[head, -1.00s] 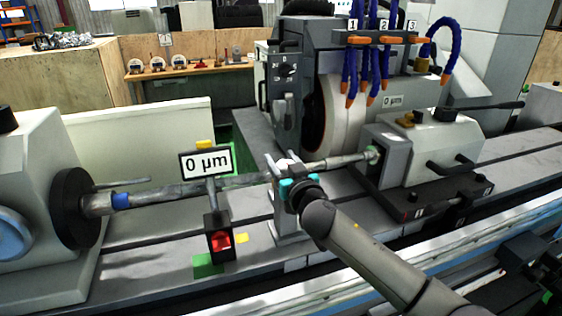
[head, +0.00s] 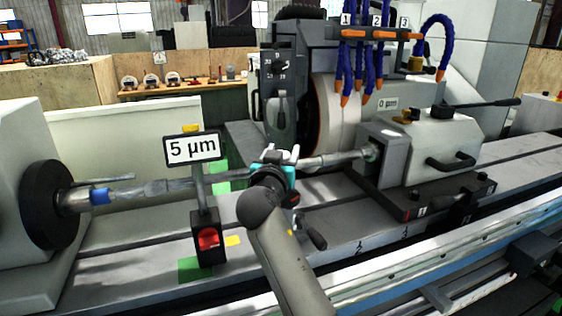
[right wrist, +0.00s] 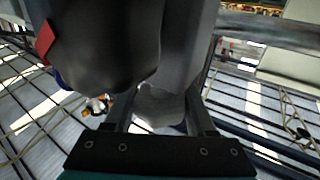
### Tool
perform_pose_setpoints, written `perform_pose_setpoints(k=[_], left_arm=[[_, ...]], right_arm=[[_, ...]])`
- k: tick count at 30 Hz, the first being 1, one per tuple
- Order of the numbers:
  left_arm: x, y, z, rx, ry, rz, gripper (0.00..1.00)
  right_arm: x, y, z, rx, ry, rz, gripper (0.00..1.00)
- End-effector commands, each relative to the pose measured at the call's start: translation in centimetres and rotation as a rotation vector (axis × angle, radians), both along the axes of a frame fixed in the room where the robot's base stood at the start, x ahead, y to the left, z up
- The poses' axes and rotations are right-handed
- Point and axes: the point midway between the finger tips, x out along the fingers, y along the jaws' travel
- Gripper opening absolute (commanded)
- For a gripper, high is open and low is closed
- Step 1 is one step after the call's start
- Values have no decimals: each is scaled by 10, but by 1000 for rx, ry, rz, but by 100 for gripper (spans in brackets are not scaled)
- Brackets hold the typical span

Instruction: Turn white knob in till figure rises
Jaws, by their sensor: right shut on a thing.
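My right gripper (head: 276,158) is at the workpiece shaft, near the middle of its length. In the right wrist view its fingers (right wrist: 162,108) are shut on a pale, rounded knob (right wrist: 160,98), which is shaded and partly hidden by a large dark part. The knob is hidden behind my gripper and arm in the head view. The sign (head: 192,149) on the gauge stand left of my gripper reads "5 µm". My left gripper is not in view.
The shaft (head: 165,187) runs from the dark chuck (head: 48,205) to the tailstock (head: 385,155). The grinding wheel (head: 337,125) and blue coolant hoses (head: 358,65) stand close behind. A black handle (head: 313,235) sits just right of my arm.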

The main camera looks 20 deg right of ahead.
Motion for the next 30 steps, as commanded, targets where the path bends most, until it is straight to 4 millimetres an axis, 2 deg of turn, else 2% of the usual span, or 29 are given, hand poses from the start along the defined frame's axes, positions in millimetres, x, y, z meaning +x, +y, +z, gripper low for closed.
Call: perform_pose_setpoints(k=[16, 17, 24, 30], left_arm=[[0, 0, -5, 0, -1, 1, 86], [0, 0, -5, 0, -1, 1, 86], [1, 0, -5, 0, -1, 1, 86], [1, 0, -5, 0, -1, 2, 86]], right_arm=[[0, -1, 0, -1, 2, -22, 0], [0, -1, 0, -2, 1, -22, 59], [0, -1, 0, -1, 0, -22, 86], [0, -1, 0, -1, 0, -21, 86]])
